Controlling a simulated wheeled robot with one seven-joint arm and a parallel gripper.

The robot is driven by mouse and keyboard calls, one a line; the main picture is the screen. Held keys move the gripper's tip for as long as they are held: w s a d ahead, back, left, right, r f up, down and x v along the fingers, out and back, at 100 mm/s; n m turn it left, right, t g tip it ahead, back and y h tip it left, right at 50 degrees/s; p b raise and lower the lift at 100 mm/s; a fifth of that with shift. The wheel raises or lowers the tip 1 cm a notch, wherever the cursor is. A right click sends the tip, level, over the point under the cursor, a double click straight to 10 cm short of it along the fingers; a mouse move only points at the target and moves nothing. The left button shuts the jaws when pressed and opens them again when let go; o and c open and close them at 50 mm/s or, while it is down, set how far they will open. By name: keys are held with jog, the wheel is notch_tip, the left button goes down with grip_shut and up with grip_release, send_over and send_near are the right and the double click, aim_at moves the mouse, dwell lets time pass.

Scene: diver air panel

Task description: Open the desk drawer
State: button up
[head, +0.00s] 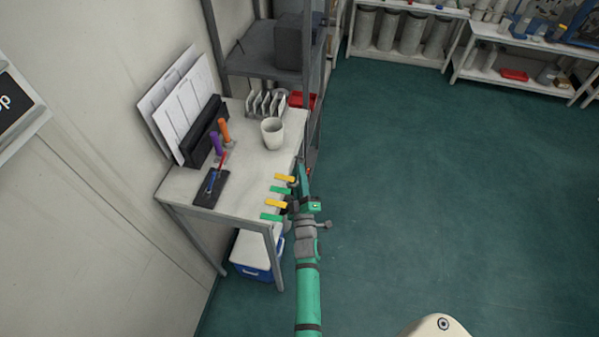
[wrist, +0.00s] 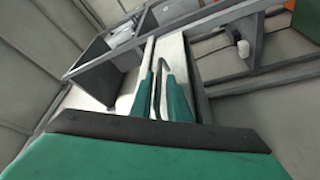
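The desk (head: 255,165) stands against the left wall in the head view, with a pale top and grey legs. I cannot make out the drawer front in the head view, because the arm lies along the desk's right edge. My gripper (head: 301,172) is beside that right edge, pointing away from me. In the wrist view my gripper (wrist: 158,45) shows two green fingers a little apart, pointing at a pale, narrow surface by the desk. A thin grey shape lies between or beside them. I cannot tell whether they hold it.
On the desk are a white cup (head: 272,133), a metal rack (head: 266,103), a black tray (head: 211,187) and coloured tags (head: 276,203) along the right edge. A blue and white cooler (head: 254,255) sits beneath. A grey shelf (head: 262,55) stands behind. Green floor (head: 440,190) is clear to the right.

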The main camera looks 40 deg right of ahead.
jog(key=shift+w+d+r, duration=0.1)
jog(key=shift+w+d, duration=0.15)
jog(key=shift+d, duration=0.15)
grip_shut()
jog(key=shift+a, duration=0.25)
dwell(1.0)
